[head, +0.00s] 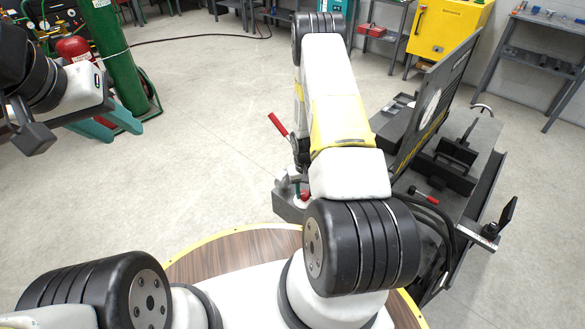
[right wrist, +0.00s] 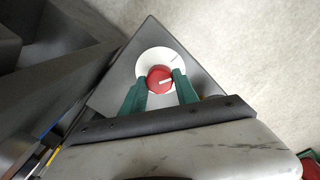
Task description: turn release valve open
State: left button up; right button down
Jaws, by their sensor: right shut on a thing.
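The release valve is a round red knob (right wrist: 159,79) with a white pointer line, on a white disc (right wrist: 149,58) on a dark grey box (right wrist: 118,82). In the right wrist view the pointer lies nearly level, toward the right. The green fingers of my right gripper (right wrist: 159,82) are closed on the knob's two sides. In the head view the red knob (head: 305,195) shows partly beside my right arm, which hides most of the gripper. My left gripper (head: 126,132) is at the upper left, teal fingers apart and empty, far from the valve.
A lever with a red handle (head: 278,124) stands up just beyond the valve. A dark machine bench (head: 470,175) with an upright panel (head: 436,90) is at the right. A green gas cylinder (head: 107,55) stands behind my left gripper. The floor between is clear.

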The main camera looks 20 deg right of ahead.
aim_at(304, 193)
jog(key=shift+n, duration=1.7)
jog(key=c, duration=0.9)
grip_release()
jog(key=shift+a+r, duration=0.15)
jog(key=shift+r, duration=3.8)
